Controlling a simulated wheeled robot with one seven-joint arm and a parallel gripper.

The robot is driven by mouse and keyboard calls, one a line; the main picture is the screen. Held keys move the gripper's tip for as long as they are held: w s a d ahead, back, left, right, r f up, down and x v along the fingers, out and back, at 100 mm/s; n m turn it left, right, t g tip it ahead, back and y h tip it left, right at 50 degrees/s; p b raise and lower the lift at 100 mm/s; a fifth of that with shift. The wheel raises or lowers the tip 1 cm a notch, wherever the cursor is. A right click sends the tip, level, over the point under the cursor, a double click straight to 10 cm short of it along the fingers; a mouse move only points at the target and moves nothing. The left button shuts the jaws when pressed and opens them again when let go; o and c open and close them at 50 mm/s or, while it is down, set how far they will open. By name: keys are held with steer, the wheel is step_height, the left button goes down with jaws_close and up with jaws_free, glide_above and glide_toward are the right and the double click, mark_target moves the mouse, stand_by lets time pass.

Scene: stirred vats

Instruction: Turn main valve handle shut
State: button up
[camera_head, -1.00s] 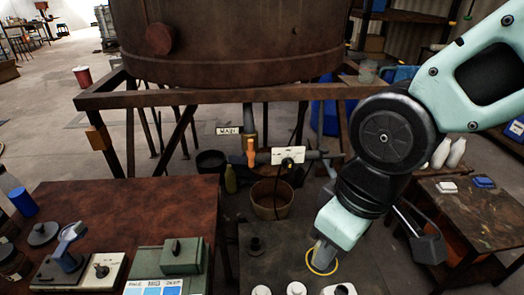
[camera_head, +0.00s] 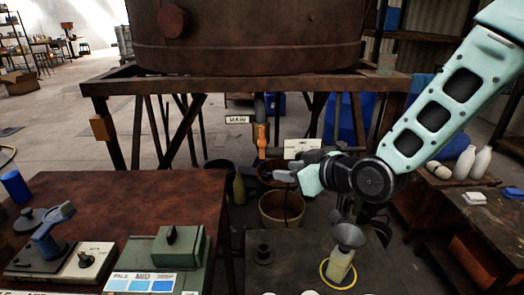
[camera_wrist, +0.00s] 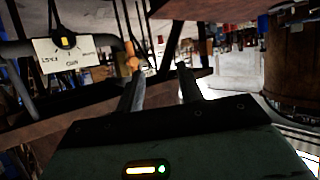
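The main valve handle (camera_head: 262,138) is an orange lever under the vat. It stands roughly vertical, along the pipe, beside the white MAIN tag (camera_head: 237,119). My gripper (camera_head: 283,175) reaches left, below and slightly right of the handle in the head view, apart from it. In the wrist view the orange handle (camera_wrist: 131,57) shows just beyond the left fingertip. The two fingers of my gripper (camera_wrist: 161,69) are spread with nothing between them. The handle's pivot is too small to make out.
The frame beam (camera_head: 200,87) runs above. A bucket (camera_head: 282,211) stands below my gripper. A funnel-topped container (camera_head: 341,264) stands on the front bench.

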mark_target(264, 135)
steer(key=w+d+m+t+y+b, duration=0.1)
steer(key=w+d+t+y+b, duration=0.1)
steer(key=w+d+t+b, duration=0.25)
steer(key=p+x, duration=0.1)
steer(key=x, duration=0.5)
steer(key=p+x, duration=0.1)
steer(key=x, duration=0.5)
steer(key=p+x, duration=0.1)
steer(key=x, duration=0.5)
steer(key=shift+w+d+f, duration=0.1)
steer(key=shift+w+f, duration=0.15)
steer(key=shift+w, duration=0.15)
jaws_close()
